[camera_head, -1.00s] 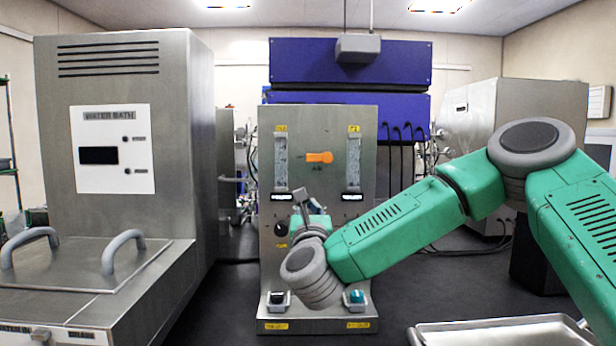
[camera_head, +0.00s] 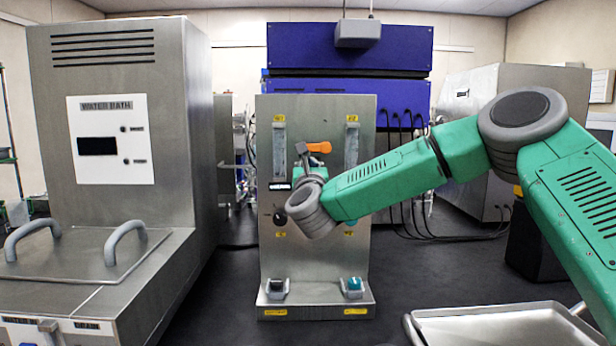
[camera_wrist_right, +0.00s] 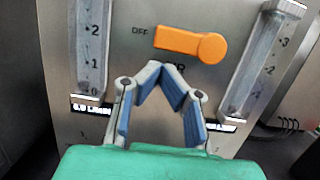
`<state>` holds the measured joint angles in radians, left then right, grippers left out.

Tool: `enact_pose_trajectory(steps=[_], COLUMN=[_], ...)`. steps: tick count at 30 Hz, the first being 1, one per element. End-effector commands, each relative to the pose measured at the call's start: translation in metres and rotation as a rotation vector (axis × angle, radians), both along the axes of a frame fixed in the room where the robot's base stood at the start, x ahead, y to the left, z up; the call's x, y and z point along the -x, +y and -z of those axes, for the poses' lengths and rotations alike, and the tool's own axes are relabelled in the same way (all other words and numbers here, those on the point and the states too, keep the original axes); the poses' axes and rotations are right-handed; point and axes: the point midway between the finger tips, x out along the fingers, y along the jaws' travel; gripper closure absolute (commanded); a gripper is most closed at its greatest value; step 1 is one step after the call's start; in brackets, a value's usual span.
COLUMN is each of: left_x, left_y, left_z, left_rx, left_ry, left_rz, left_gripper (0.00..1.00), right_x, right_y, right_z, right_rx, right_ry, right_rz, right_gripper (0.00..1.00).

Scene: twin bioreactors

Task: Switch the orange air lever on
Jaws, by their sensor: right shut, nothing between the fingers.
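The orange air lever (camera_head: 319,147) is on the upper middle of the steel control panel (camera_head: 318,262), between two flow tubes. In the right wrist view the lever (camera_wrist_right: 190,43) lies nearly level, its narrow end pointing left toward the printed OFF and its round hub at the right. My right gripper (camera_head: 305,150) is just in front of the panel, at the lever's lower left. In the right wrist view its fingertips (camera_wrist_right: 162,68) are together and empty, just below the lever's narrow end. Whether they touch it I cannot tell. The label under the lever is partly hidden. My left gripper is out of view.
Flow tubes stand left (camera_wrist_right: 93,45) and right (camera_wrist_right: 262,60) of the lever. A water bath (camera_head: 110,130) stands at the left. A metal tray (camera_head: 500,325) lies at the lower right.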

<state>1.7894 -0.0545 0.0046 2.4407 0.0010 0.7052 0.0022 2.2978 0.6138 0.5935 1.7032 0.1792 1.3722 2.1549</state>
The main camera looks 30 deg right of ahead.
Motion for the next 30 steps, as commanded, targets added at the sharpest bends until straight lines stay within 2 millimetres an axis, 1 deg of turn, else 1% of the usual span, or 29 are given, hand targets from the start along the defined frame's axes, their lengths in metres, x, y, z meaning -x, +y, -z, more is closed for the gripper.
enact_pose_trajectory(steps=[1,3,15,17,22,30], left_x=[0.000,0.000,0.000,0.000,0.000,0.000], left_y=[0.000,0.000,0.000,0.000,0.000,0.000], left_z=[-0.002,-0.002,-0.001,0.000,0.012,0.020], left_rx=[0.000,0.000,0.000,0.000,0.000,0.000], left_ry=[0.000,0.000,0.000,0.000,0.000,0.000], left_rz=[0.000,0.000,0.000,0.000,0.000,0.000], left_gripper=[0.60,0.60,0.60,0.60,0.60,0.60], right_x=[0.000,0.000,0.000,0.000,-0.001,-0.001], right_y=[0.000,0.000,0.001,0.001,0.002,0.002], right_z=[-0.005,-0.007,-0.008,-0.007,-0.006,-0.009], right_rx=[0.001,0.001,0.000,-0.005,-0.037,-0.070], right_ry=[-0.001,0.001,0.000,-0.003,-0.021,-0.043], right_rz=[0.000,0.000,0.001,0.001,0.001,0.001], right_gripper=[1.00,1.00,1.00,1.00,1.00,1.00])
